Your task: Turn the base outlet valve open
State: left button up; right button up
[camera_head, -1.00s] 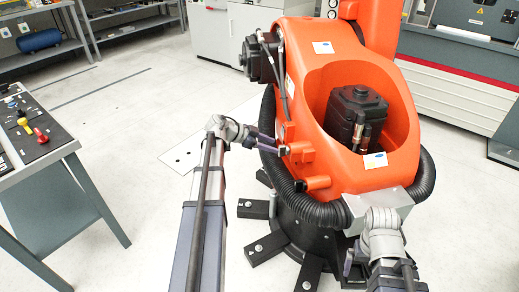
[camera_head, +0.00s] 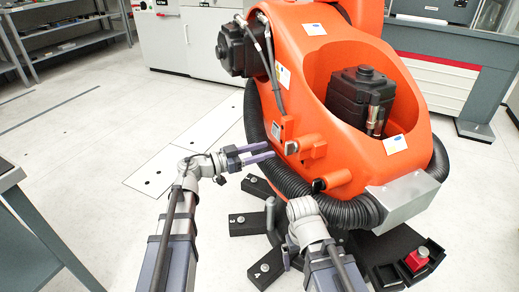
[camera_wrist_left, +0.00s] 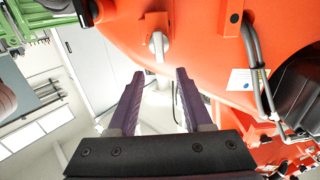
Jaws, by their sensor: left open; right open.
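A large orange machine (camera_head: 330,110) fills the middle and right of the head view. I cannot tell for certain which is the base outlet valve. My left gripper (camera_head: 271,151) is open and empty, its fingers pointing at the upper fitting with a small gap. In the left wrist view, a pale handle on an orange fitting (camera_wrist_left: 157,46) shows just beyond the open fingers (camera_wrist_left: 160,75). My right gripper (camera_head: 277,235) is low before the base, partly hidden by its wrist.
A thick black ribbed hose (camera_head: 348,214) wraps the machine's base. Black bolted feet (camera_head: 247,222) spread over the floor. A red block (camera_head: 417,259) sits at the lower right. A grey table (camera_head: 30,235) stands at left. Floor at left is clear.

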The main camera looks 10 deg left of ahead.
aim_at(286, 144)
pick_arm(q)
jog(key=shift+x, duration=3.8)
jog(key=shift+r, duration=0.15)
grip_shut()
